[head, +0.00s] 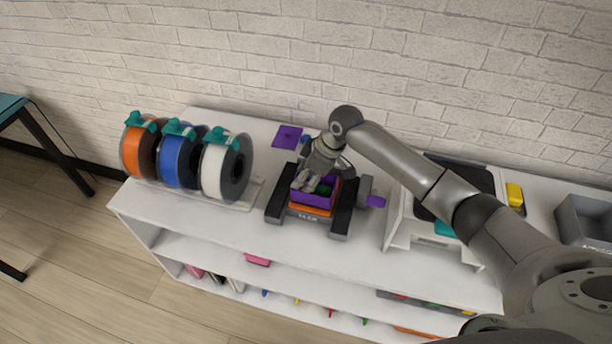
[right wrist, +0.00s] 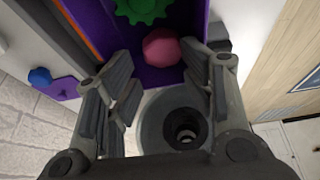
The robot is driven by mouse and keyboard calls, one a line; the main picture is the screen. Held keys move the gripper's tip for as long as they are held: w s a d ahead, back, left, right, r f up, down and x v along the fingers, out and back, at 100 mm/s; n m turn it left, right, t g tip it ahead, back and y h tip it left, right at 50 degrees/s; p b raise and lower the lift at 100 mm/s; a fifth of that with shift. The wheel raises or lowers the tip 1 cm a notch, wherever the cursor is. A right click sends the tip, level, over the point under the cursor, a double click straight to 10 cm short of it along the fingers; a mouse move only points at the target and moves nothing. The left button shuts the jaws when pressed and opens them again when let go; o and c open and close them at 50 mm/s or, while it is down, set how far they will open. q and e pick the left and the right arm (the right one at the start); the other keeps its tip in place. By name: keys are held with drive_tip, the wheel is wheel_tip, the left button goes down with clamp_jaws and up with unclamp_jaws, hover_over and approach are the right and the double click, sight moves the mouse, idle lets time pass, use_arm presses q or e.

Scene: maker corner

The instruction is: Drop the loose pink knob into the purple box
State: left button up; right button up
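The purple box (head: 312,199) is held in a dark vise on the white shelf top. The right wrist view shows the box's purple wall (right wrist: 196,14) with a green gear (right wrist: 142,8) in it. The pink knob (right wrist: 161,47) shows inside the box beside the gear; it is hidden in the head view. My right gripper (head: 316,182) is over the box, pointing down. In the right wrist view its fingers (right wrist: 164,75) are apart, with clear gaps between them and the knob. My left gripper is in neither view.
Orange, blue and white spools (head: 229,167) stand left of the vise (head: 341,212). A purple plate (head: 287,137) lies behind it, with a blue knob (right wrist: 40,77) by it. A grey bin (head: 587,220) is at the far right. My right arm spans the right side.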

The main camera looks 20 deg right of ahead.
drive_tip(key=shift+s+f, duration=0.15)
drive_tip(key=shift+f, duration=0.15)
drive_tip(key=shift+d+r, duration=0.1)
drive_tip(key=shift+r, duration=0.05)
drive_tip(key=v, duration=1.2)
